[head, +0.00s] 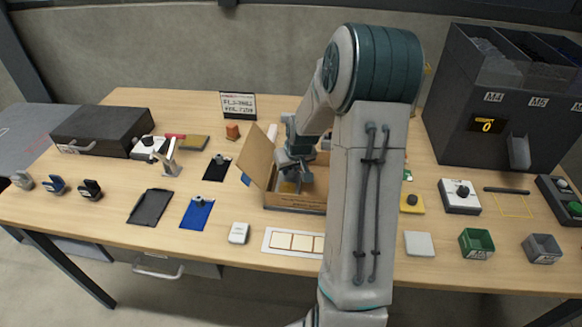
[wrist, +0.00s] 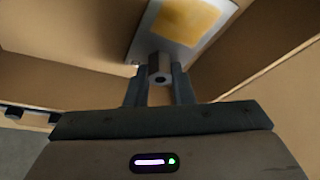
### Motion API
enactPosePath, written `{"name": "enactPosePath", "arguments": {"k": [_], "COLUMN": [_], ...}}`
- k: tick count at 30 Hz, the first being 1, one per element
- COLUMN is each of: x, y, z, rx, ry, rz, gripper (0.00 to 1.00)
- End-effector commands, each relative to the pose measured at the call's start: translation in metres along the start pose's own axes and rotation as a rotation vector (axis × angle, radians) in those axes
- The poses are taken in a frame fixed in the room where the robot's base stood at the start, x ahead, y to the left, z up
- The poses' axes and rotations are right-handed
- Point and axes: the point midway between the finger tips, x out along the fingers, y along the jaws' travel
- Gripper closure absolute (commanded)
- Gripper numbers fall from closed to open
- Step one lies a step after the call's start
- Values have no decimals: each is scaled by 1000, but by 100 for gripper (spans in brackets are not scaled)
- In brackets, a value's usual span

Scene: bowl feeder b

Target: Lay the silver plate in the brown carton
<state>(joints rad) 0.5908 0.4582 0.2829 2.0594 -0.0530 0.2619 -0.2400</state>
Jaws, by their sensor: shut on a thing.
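The brown carton (head: 295,202) stands open in the middle of the table, one flap (head: 257,157) raised at its left. My gripper (head: 298,172) reaches down into the carton. In the wrist view my gripper (wrist: 159,76) is shut on a small grey knob (wrist: 158,68). The knob belongs to the silver plate (wrist: 146,38), which has a yellow-tan area in its middle. The plate is within the carton's tan walls (wrist: 60,62). I cannot tell whether it touches the carton's floor. In the head view my arm and the carton hide most of it.
A blue plate (head: 197,213) and a black plate (head: 216,168), each with a knob, lie left of the carton. A white box (head: 239,232) and a tray strip (head: 292,243) lie in front. Green (head: 476,243) and grey bins (head: 541,249) and a dark dispenser (head: 490,130) stand right.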

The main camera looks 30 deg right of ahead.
Motion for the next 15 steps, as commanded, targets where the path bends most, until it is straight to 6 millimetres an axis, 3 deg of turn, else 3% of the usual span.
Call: {"name": "enactPosePath", "arguments": {"k": [6,7,9,15], "x": [4,3,2,2], "y": [0,0,0,0], "z": [2,1,1,1], "rx": [0,0,0,0], "ry": [1,0,0,0], "rz": [0,0,0,0], "gripper": [100,73,57,57]}}
